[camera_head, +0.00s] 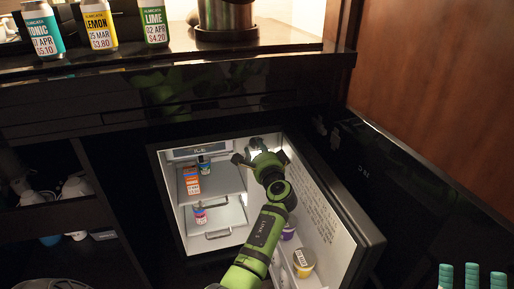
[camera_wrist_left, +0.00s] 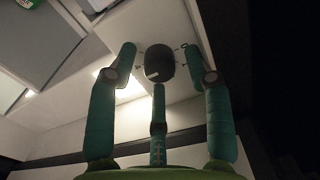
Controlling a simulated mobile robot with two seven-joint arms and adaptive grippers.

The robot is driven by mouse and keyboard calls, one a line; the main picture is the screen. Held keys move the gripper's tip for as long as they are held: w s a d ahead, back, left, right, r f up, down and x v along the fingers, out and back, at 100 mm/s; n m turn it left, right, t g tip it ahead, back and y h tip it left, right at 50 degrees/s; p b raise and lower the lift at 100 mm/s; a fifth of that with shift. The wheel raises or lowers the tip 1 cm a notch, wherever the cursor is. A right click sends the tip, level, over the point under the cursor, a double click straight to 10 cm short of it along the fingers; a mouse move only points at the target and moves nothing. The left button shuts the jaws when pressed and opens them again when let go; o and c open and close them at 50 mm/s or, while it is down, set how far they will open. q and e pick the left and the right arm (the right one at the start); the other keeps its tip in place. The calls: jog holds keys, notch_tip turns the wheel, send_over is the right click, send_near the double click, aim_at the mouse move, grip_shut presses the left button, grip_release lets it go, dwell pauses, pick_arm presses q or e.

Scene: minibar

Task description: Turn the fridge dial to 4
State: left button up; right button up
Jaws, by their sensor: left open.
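The fridge dial (camera_wrist_left: 160,62) is a dark round knob on the pale fridge wall, in the left wrist view. In the head view my left gripper (camera_head: 260,157) is inside the upper part of the open fridge (camera_head: 220,222), where I cannot clearly make out the dial. My right gripper (camera_head: 472,276) shows only its teal fingertips, spaced apart, at the bottom right.
The fridge door (camera_head: 340,215) stands open to the right, with tubs (camera_head: 303,262) in its shelves. Small cans (camera_head: 200,213) and an orange carton (camera_head: 191,180) stand inside the fridge. Labelled cans (camera_head: 100,25) and a metal pot (camera_head: 226,18) stand on the counter above.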

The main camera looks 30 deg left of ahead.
pick_arm(q)
jog(key=v, duration=0.7)
jog(key=shift+s, duration=0.1)
